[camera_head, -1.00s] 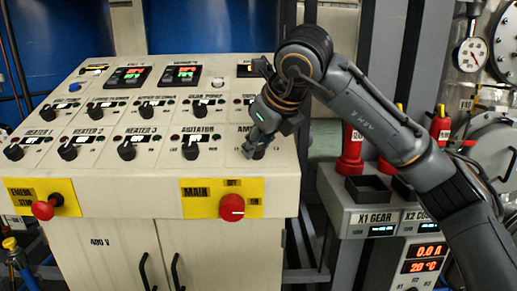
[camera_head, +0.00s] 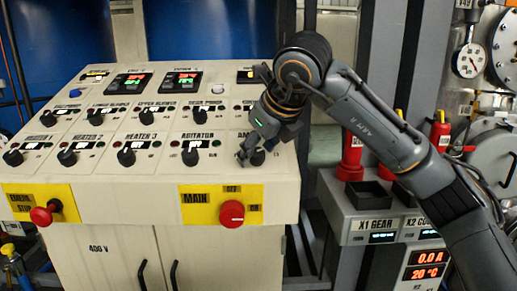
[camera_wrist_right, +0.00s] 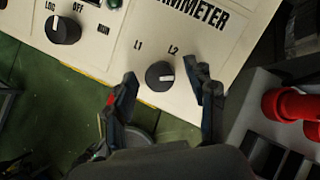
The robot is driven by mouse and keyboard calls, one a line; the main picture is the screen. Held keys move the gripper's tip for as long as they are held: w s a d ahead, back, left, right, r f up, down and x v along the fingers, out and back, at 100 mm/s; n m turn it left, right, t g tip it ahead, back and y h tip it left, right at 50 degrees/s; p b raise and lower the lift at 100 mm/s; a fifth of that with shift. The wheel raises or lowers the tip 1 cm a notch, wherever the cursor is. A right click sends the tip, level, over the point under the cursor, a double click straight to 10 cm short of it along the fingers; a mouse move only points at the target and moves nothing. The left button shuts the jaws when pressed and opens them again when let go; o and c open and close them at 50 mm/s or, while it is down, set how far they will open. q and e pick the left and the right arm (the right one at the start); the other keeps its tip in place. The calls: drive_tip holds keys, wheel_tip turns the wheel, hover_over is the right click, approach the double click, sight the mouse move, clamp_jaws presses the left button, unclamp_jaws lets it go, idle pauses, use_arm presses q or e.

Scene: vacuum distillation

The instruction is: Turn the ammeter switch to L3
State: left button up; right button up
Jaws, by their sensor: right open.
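The ammeter switch (camera_head: 257,157) is a round black knob at the right end of the panel's front row. In the right wrist view the knob (camera_wrist_right: 159,75) carries a white pointer mark on its right half. The printed labels L1 and L2 show above it; an L3 label is not visible, and the right finger covers part of the panel there. My right gripper (camera_wrist_right: 166,76) is open, with one finger on each side of the knob; contact cannot be told. In the head view the right gripper (camera_head: 249,156) is at the knob. My left gripper is not in view.
The agitator knob (camera_head: 190,157) sits to the left on the control panel (camera_head: 100,199). The red main switch (camera_head: 232,212) is on the panel's front face below. A grey unit (camera_head: 335,205) with red-topped items stands to the right.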

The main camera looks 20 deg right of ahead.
drive_tip(key=v, duration=1.2)
